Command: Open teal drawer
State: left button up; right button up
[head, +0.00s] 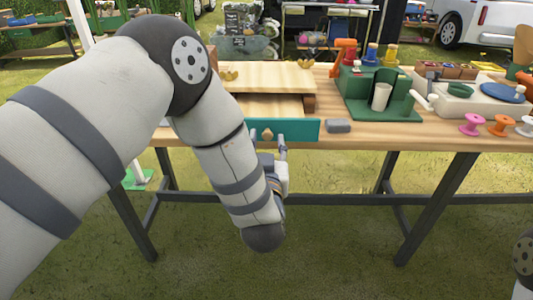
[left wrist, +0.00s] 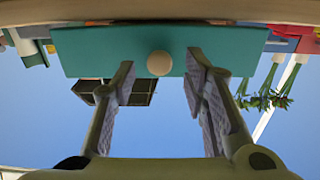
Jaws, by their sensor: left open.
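The teal drawer (head: 300,130) has a flat teal front and a round wooden knob (head: 267,133). Its front stands at the table's near edge, forward of the wooden top (head: 265,75), with pale wood showing between them. My left gripper (head: 268,143) is at the drawer front, partly hidden by my arm. In the left wrist view the teal front (left wrist: 100,52) spans the top, and the knob (left wrist: 159,63) sits between the two spread fingertips of my left gripper (left wrist: 160,74), with gaps on both sides. My right gripper is out of view.
A grey block (head: 338,126) lies right of the drawer on the wooden table (head: 390,135). A green stand (head: 360,100) with a white cup is further right, then colored spools (head: 501,125). Open grass lies before the table.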

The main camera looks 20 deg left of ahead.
pick_arm(q)
jog(key=v, duration=1)
jog(key=s+a+f+m+g+h+p, duration=0.1)
jog(key=s+a+f+g+h, duration=0.1)
jog(key=s+f+g, duration=0.5)
jog(key=s+a+f+m+g+h+p, duration=0.1)
jog(key=s+a+f+g+h, duration=0.15)
jog(key=s+f, duration=0.75)
jog(key=s+a+f+g, duration=0.2)
jog(key=s+g, duration=0.3)
jog(key=s, duration=0.6)
jog(key=s+a+f+g+p, duration=0.1)
jog(key=s+g, duration=0.4)
jog(key=s, duration=0.7)
jog(key=shift+s+a+f+m, duration=0.4)
jog(key=shift+a+f, duration=0.35)
jog(key=shift+f, duration=0.2)
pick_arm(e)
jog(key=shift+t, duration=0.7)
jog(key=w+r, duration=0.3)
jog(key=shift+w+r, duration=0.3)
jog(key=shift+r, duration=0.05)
pick_arm(q)
jog(key=shift+w+h, duration=0.15)
jog(key=shift+h, duration=0.1)
